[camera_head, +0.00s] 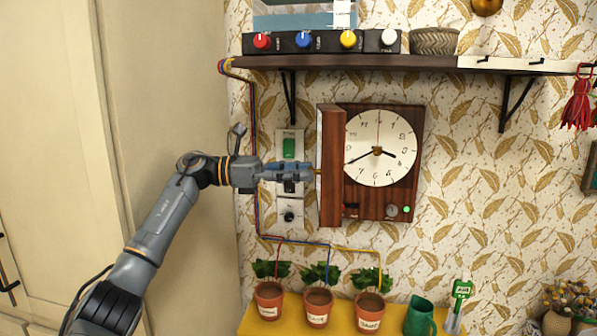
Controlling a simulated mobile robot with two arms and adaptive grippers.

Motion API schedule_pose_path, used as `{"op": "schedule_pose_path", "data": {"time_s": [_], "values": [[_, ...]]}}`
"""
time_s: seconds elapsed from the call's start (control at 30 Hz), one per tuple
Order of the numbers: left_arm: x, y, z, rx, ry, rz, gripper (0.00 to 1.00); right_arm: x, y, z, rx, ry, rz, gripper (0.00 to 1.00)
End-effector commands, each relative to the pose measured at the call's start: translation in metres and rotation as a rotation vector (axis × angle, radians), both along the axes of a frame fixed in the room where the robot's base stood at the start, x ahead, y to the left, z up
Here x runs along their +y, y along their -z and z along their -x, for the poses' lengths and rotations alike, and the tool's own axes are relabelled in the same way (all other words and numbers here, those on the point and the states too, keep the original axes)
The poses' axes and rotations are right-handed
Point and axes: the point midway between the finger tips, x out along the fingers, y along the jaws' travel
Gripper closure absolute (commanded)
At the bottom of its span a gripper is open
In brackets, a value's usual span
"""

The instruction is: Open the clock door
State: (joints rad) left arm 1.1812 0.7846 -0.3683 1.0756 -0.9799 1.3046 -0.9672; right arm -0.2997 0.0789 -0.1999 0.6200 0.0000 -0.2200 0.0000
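The clock (408,165) is a dark brown wooden box on the wall, with a round white dial (380,148) and black hands. A lighter brown upright panel (333,125) stands out along its left side; I cannot tell whether it is the door or how far it is open. My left gripper (313,172) reaches in from the left, its tips at a small knob on the panel's left edge. The fingers overlap from this side, so whether they grip the knob is hidden. My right gripper is not in view.
A shelf (400,63) with a row of coloured knobs (305,41) runs above the clock. Wall switches (289,147) sit behind the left gripper. A tall cream cabinet (165,110) is at left.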

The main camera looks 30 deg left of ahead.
Motion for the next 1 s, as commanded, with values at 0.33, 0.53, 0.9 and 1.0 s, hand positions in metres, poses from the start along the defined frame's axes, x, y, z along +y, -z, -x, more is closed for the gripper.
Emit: {"op": "schedule_pose_path", "data": {"time_s": [0.33, 0.53, 0.9, 1.0], "values": [[0.000, -0.014, 0.000, -0.006, -0.001, 0.001, 0.56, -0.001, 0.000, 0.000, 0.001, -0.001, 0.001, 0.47], [0.000, -0.052, 0.000, -0.006, 0.000, 0.001, 0.56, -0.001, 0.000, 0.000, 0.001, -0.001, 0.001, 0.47], [0.000, -0.098, -0.001, -0.001, -0.001, 0.000, 0.56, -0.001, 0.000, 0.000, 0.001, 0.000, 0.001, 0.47], [0.000, -0.100, -0.001, 0.000, -0.001, 0.000, 0.56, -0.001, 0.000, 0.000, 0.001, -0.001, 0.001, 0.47]]}}
